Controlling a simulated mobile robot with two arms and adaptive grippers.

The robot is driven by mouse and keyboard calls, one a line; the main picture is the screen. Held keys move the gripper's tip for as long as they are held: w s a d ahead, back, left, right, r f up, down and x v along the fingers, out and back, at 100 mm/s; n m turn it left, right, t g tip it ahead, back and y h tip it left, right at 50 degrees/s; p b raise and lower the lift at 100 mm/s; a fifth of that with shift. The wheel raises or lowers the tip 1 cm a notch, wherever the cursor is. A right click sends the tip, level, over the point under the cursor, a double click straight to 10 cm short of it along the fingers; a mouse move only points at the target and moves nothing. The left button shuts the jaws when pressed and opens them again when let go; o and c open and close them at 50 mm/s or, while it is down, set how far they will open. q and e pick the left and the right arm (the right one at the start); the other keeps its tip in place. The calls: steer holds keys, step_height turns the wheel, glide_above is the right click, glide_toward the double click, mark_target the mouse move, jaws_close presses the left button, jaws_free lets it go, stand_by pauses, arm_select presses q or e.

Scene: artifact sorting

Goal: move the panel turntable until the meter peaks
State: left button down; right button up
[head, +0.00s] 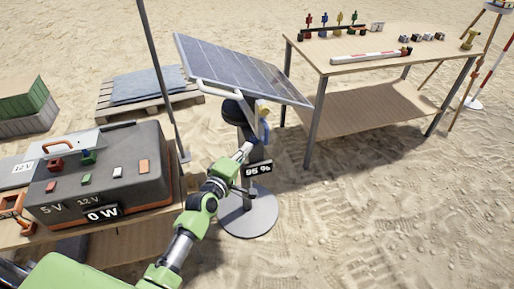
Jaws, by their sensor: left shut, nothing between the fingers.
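The solar panel (235,70) is tilted on a dark post above a round grey base (248,217). It has a pale rail (212,88) along its near left edge. My left gripper (263,128) is at the post just below the panel, beside a small yellow part (263,109). It is shut with nothing held; its fingertips are small and partly hidden, so I cannot tell whether they touch the stand. My right gripper is not in view.
A grey power box (155,165) marked 5 V and 12 V, with a 0 W display (103,213), stands on a wooden table at left. A pallet (190,92) lies behind. A workbench (350,62) with small parts stands at right. Sand at lower right is clear.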

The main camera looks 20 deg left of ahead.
arm_select(q)
steer(key=shift+w+d+f+p, duration=0.2)
steer(key=shift+w+d, duration=0.45)
steer(key=shift+d, duration=0.15)
steer(key=shift+w+d+f+p, duration=0.15)
steer(key=shift+w+d+f, duration=0.05)
steer(key=shift+w+d, duration=0.5)
steer(key=shift+s, duration=0.1)
steer(key=w+d, duration=0.1)
steer(key=d, duration=0.1)
steer(key=w+d, duration=0.1)
steer(key=d, duration=0.1)
steer(key=shift+w, duration=0.4)
